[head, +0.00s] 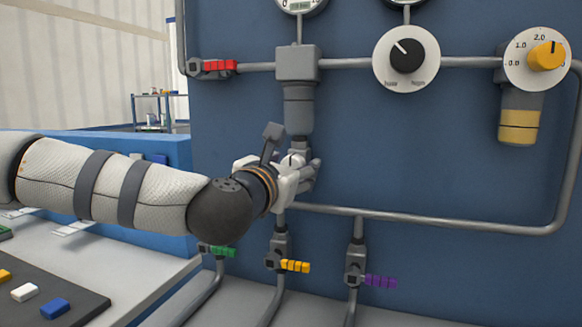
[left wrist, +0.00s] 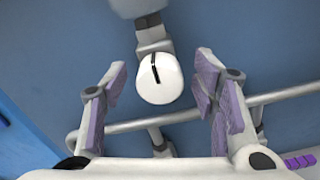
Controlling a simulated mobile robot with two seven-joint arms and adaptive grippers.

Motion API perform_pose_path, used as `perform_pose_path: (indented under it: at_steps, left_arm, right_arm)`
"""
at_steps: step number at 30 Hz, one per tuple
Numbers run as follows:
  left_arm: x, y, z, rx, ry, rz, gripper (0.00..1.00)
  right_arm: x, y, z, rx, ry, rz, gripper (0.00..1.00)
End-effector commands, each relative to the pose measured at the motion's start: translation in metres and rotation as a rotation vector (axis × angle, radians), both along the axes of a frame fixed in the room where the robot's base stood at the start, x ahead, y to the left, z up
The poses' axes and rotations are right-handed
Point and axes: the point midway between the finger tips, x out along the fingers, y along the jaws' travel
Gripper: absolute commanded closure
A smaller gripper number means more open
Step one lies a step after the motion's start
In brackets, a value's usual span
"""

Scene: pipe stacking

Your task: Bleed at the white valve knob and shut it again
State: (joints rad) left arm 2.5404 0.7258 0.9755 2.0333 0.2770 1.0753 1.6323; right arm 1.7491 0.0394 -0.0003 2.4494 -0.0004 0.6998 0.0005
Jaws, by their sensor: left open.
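The white valve knob (left wrist: 160,79) is round with a black line on its face, and it shows in the left wrist view near the top middle. The line stands nearly upright, with a short bend at its lower end. My left gripper (head: 301,172) is open in front of the blue panel, below the grey filter body. In the left wrist view its purple-padded fingers stand on either side of the knob, with a gap on each side. In the head view the gripper mostly hides the knob. My right gripper is not in view.
Above are the grey filter body (head: 298,108), a black selector dial (head: 407,57) and a yellow knob (head: 546,56). Red (head: 220,66), green (head: 223,252), yellow (head: 295,266) and purple (head: 381,282) valve handles sit on the pipes. A grey pipe (head: 430,219) runs right.

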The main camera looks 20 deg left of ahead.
Motion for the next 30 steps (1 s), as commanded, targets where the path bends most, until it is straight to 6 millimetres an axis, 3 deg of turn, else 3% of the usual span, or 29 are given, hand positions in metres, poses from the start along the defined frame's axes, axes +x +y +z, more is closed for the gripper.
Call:
perform_pose_path:
  at_steps: [2,3,9,20,30]
  left_arm:
    - [0.0,0.0,0.0,0.0,-0.001,0.0,0.46]
    - [0.0,0.0,0.0,0.0,-0.001,0.0,0.51]
    - [0.0,0.0,0.0,0.001,-0.001,0.0,0.94]
    - [-0.001,0.0,0.003,0.048,-0.005,0.0,0.94]
    - [-0.003,-0.001,0.007,0.299,-0.019,0.002,0.94]
  right_arm:
    - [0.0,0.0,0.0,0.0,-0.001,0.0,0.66]
    - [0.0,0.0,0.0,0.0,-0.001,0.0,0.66]
    - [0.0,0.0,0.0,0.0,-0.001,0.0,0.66]
    - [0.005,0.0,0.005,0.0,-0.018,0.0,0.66]
    - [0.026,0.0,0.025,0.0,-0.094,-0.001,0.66]
